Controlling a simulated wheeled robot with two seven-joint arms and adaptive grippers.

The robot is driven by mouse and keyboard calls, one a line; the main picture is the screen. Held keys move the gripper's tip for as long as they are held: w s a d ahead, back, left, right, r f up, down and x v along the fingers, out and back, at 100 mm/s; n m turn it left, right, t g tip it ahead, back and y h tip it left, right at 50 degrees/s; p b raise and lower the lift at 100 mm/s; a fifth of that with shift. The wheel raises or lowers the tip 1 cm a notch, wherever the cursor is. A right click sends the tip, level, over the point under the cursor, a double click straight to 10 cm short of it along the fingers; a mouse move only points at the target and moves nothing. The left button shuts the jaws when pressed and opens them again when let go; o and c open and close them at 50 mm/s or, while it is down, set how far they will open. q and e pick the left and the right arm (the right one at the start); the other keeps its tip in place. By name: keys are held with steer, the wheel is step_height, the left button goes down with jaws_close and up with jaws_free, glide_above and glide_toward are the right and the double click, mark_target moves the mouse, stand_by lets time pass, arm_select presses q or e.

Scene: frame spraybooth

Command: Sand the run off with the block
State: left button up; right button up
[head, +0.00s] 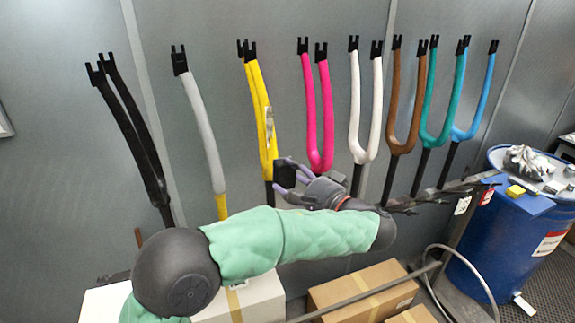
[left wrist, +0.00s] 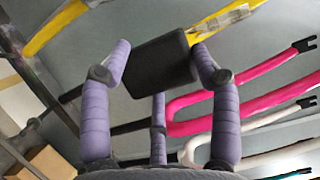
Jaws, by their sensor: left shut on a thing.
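A yellow fork (head: 258,102) stands in a row along the grey wall. A pale, greyish patch (head: 269,128) shows on its right leg. It also shows at the top of the left wrist view, where the patch (left wrist: 222,20) lies just beyond the block. My left gripper (head: 289,174) has purple fingers and is shut on a black block (head: 284,173). The block (left wrist: 152,66) sits between the fingers in the left wrist view. It is at the fork's lower right, below the patch; I cannot tell if they touch. My right gripper is not in view.
Black (head: 130,130), grey (head: 200,115), pink (head: 318,115), white (head: 364,110) and other forks flank the yellow one closely. A blue drum (head: 500,235) at the right carries a grey cloth (head: 528,162) and a yellow block (head: 515,191). Cardboard boxes (head: 358,290) stand below.

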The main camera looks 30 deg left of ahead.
arm_select(q)
steer(key=shift+m+t+h, duration=0.7)
steer(key=shift+w+a+r+p, duration=0.1)
steer(key=shift+w+a+r, duration=0.1)
steer(key=shift+w+a, duration=0.55)
steer(key=shift+w+a+r+p, duration=0.15)
steer(key=shift+w+a, duration=0.25)
steer(key=shift+a, duration=0.6)
steer(key=shift+w+a+r+p, duration=0.1)
steer(key=shift+w+a+r, duration=0.1)
steer(key=shift+w+a, duration=0.55)
steer(key=shift+s+a, duration=0.15)
steer(key=shift+s, duration=0.05)
steer(key=shift+w+a+f, duration=0.1)
steer(key=shift+w+a, duration=0.5)
steer(key=shift+w, duration=0.05)
steer(key=shift+r+p, duration=0.65)
steer(key=shift+r, duration=1.3)
steer(key=shift+w+a+r+p, duration=0.15)
steer(key=shift+r+p, duration=0.45)
steer(key=shift+r, duration=0.65)
steer(key=shift+w+a+r+p, duration=0.1)
steer(key=shift+r+p, duration=0.45)
steer(key=shift+r, duration=0.65)
steer(key=shift+w+a+r+p, duration=0.15)
steer(key=shift+r+p, duration=0.45)
steer(key=shift+r, duration=0.65)
